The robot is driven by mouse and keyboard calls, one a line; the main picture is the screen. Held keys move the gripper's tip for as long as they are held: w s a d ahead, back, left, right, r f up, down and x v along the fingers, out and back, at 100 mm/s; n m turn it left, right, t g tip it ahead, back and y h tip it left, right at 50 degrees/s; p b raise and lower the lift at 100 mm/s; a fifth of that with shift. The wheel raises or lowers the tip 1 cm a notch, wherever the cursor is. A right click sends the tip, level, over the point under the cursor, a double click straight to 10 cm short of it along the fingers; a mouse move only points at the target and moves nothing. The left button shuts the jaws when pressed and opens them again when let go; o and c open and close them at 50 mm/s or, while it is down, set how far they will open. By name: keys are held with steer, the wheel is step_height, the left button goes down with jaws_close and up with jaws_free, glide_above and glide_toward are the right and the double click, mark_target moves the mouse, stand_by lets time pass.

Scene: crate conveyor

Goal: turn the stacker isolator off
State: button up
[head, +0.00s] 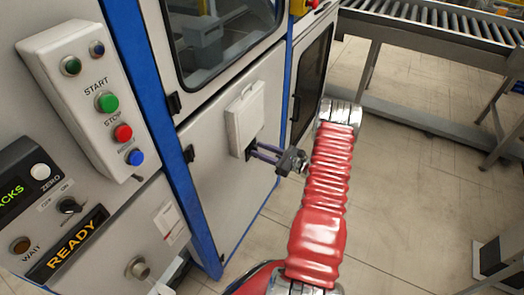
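A pale, box-like cover or enclosure (246,118) is mounted on the cabinet door in the middle of the head view. My gripper (252,151) reaches from the right, with its two thin fingers at the box's lower edge. The fingertips are small and partly lost against the box, so I cannot tell if they touch it or grip anything. A black rotary knob (70,206) with small markings sits on the left panel. No label reading isolator is legible. A yellow and red part (303,5) is cut off at the top edge.
A control box (85,85) with green, red and blue buttons juts out at the left. A READY display (67,243) is lit below. A blue cabinet post (150,110) stands between the panels. A roller conveyor (440,28) is at the upper right.

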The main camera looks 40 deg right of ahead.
steer(key=shift+c, duration=0.7)
steer(key=shift+d, duration=0.1)
jaws_close()
steer(key=n, duration=0.4)
steer(key=shift+s+a, duration=0.15)
steer(key=shift+a, duration=0.2)
steer(key=shift+s+a+f+n, duration=0.1)
steer(key=shift+a+f+n, duration=0.2)
steer(key=shift+n, duration=2)
steer(key=shift+s+a+f+n, duration=0.15)
steer(key=shift+f+n, duration=0.3)
steer(key=shift+n, duration=1.85)
steer(key=shift+w+a+f+n, duration=0.1)
steer(key=shift+a+f+n, duration=0.2)
steer(key=shift+n, duration=2)
steer(key=shift+f, duration=0.1)
steer(key=shift+o, duration=0.7)
jaws_free()
